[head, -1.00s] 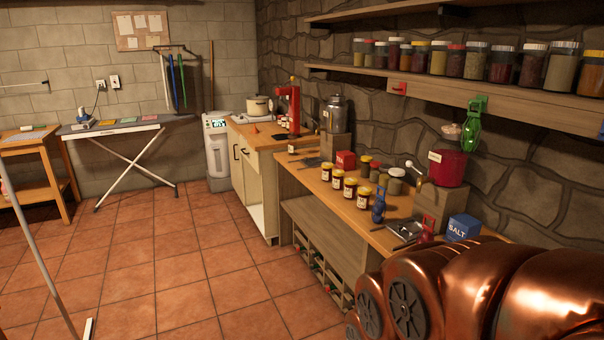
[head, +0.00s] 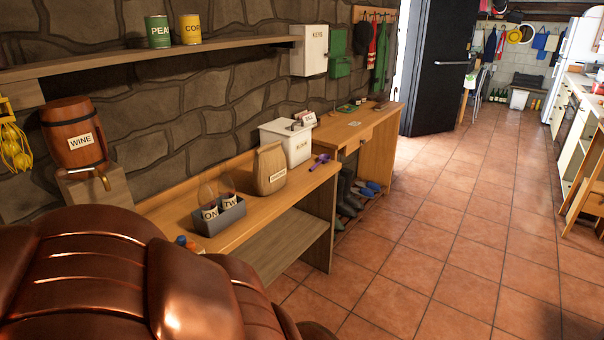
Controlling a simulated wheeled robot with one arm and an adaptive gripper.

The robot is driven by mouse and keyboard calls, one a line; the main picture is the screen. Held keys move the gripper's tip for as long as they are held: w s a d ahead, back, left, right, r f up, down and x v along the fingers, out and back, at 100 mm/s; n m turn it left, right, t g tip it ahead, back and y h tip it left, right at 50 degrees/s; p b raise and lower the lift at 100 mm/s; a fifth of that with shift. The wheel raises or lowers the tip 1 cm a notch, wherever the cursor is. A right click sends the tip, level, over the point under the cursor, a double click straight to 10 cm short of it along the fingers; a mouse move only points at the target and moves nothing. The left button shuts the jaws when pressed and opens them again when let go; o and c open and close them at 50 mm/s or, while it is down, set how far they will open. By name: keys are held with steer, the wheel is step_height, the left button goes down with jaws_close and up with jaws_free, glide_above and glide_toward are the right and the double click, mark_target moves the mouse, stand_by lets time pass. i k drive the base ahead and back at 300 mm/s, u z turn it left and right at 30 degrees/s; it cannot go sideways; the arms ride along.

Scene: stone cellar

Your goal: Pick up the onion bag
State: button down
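A brown paper bag (head: 270,168) stands upright on the wooden bench, with a small label too small to read. I cannot tell for sure which of these is the onion bag. My copper arm fills the lower left, and its end is out of frame. My gripper does not show.
A shelf (head: 150,53) runs above. The tiled floor (head: 420,255) to the right is clear.

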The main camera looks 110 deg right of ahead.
mark_target(269, 175)
steer(key=z, duration=5.1)
steer(key=i, duration=3)
steer(key=u, duration=2.3)
